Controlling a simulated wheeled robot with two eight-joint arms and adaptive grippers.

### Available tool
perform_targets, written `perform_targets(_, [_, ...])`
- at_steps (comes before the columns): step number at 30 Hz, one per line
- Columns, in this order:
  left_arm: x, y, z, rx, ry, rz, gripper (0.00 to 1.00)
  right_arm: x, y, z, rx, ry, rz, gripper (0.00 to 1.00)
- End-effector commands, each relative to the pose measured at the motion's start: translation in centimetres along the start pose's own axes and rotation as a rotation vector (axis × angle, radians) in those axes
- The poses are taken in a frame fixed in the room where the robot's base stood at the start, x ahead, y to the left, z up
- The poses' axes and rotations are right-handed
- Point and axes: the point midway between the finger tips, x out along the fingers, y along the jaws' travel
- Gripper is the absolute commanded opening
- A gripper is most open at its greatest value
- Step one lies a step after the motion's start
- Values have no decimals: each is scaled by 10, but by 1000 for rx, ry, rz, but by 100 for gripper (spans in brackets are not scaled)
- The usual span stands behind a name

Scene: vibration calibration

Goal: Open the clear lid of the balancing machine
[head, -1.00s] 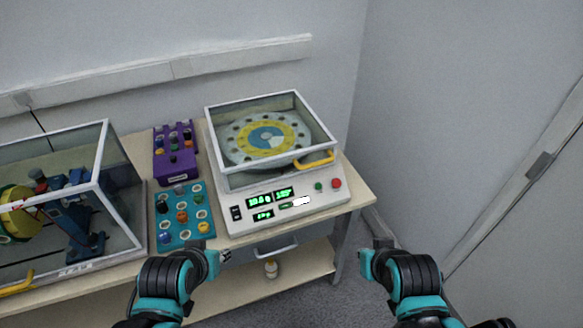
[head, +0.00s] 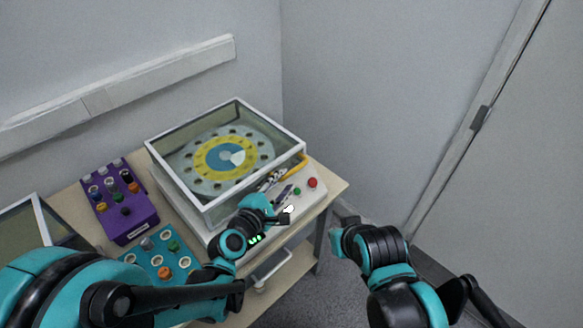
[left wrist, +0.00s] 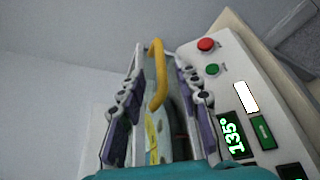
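The balancing machine (head: 223,248) is a pale box on the table. Its clear lid (head: 161,168), framed in white, is down over a disc with a yellow ring. The lid's yellow handle (head: 297,164) is at the front right and also shows in the left wrist view (left wrist: 158,80). My left gripper (head: 281,184) is at the machine's front, close to the handle. In the left wrist view its two fingers (left wrist: 160,78) are apart, with the handle between them; I cannot tell if they touch it. My right gripper (head: 345,226) is right of the table, its fingers unclear.
The control panel has a red button (head: 312,183) and a green button (head: 297,191) beside my left gripper. A purple box (head: 122,212) and a teal box (head: 156,256) with knobs stand left of the machine. A wall rises behind the table.

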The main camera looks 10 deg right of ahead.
Motion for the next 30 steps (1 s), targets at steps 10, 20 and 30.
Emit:
perform_targets(10, [54,-2,-1,2,-1,-1,33,13,0,9,0,0,0,0])
perform_targets(20, [74,0,0,2,0,-1,33,16,0,11,0,0,0,0])
perform_targets(30, [74,0,0,3,0,-2,0,16,0,11,0,0,0,0])
